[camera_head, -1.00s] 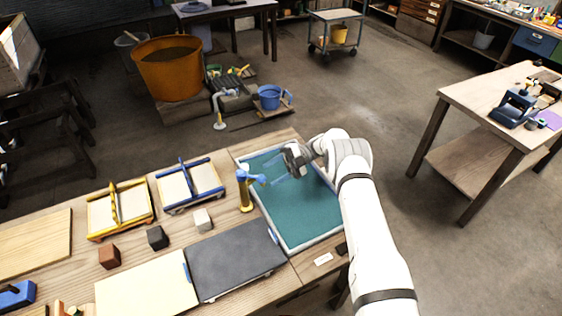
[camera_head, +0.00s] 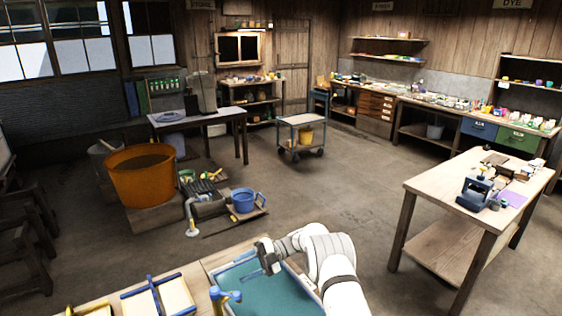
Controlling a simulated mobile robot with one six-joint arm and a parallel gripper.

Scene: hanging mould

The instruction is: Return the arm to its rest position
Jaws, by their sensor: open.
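My white arm (camera_head: 335,262) reaches up from the lower right of the head view and bends left at its wrist. My gripper (camera_head: 262,258) is dark grey and hangs over the far part of the teal-filled tray (camera_head: 285,298). I see nothing held in it. A blue and yellow post-like piece (camera_head: 226,297) stands at the tray's left side, below and left of my gripper. The near part of the tray is cut off by the picture's lower edge.
A blue-framed mould (camera_head: 157,299) lies on the workbench at lower left. An orange tub (camera_head: 143,175) and a blue bucket (camera_head: 243,200) stand beyond the bench. A wooden table (camera_head: 470,180) stands at right. The floor between is open.

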